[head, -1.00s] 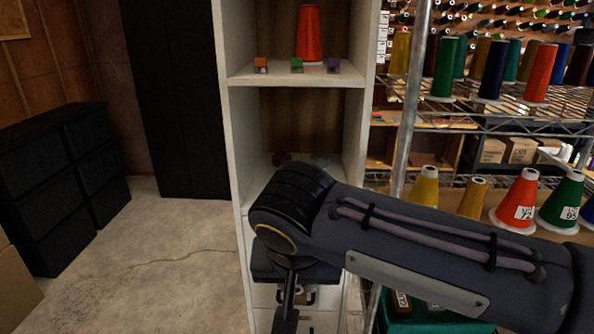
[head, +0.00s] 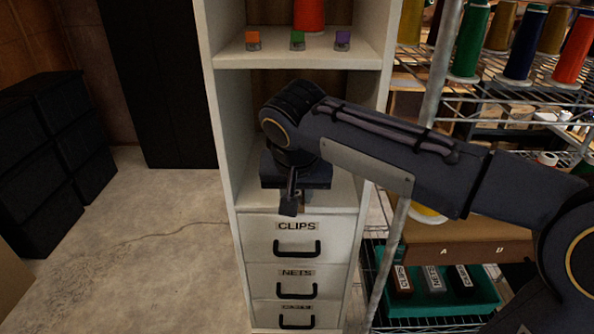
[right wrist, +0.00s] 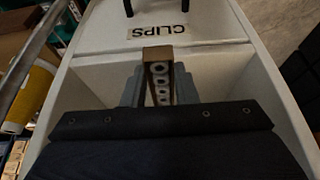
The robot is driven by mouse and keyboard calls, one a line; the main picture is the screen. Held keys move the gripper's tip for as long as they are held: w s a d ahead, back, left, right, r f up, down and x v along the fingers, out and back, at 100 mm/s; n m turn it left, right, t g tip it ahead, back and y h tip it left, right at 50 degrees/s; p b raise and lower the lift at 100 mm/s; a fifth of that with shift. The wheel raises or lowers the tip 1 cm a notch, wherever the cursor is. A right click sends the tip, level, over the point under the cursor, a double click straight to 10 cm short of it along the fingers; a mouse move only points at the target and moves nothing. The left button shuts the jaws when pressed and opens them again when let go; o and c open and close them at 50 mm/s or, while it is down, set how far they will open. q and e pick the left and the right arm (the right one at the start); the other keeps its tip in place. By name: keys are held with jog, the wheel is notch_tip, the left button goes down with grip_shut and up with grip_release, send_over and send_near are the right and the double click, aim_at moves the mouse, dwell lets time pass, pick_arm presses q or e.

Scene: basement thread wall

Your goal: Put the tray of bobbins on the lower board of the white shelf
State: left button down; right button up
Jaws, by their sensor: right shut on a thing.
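The tray of bobbins (right wrist: 158,62) is a narrow brown tray with a row of white ring-shaped bobbins, seen in the right wrist view. My right gripper (right wrist: 158,92) is shut on it, one grey finger on each side. In the head view my right gripper (head: 292,198) is at the front of the white shelf's lower compartment, over the lower board (head: 338,192); my arm hides most of the tray. In the right wrist view the tray's end overlaps the board's front edge; I cannot tell whether it touches the board. My left gripper is not in view.
The upper board (head: 270,60) holds small coloured blocks and a red cone. Drawers, the top one marked CLIPS (head: 297,226), are below the lower board. A wire rack (head: 500,90) with thread cones stands at right. Black boxes (head: 50,150) stand at left. Floor between is clear.

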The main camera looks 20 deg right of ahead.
jog(key=shift+w+d, duration=0.15)
jog(key=shift+w, duration=0.4)
jog(key=shift+w+d, duration=0.15)
jog(key=shift+w, duration=0.35)
jog(key=w+p, duration=0.1)
jog(key=w, duration=0.1)
jog(key=w+d, duration=0.1)
jog(key=shift+w+r+p, duration=0.15)
jog(key=shift+w+p, duration=0.25)
jog(key=shift+w+d+f, duration=0.1)
jog(key=shift+f, duration=0.8)
jog(key=o, duration=0.9)
jog(key=shift+o, duration=0.2)
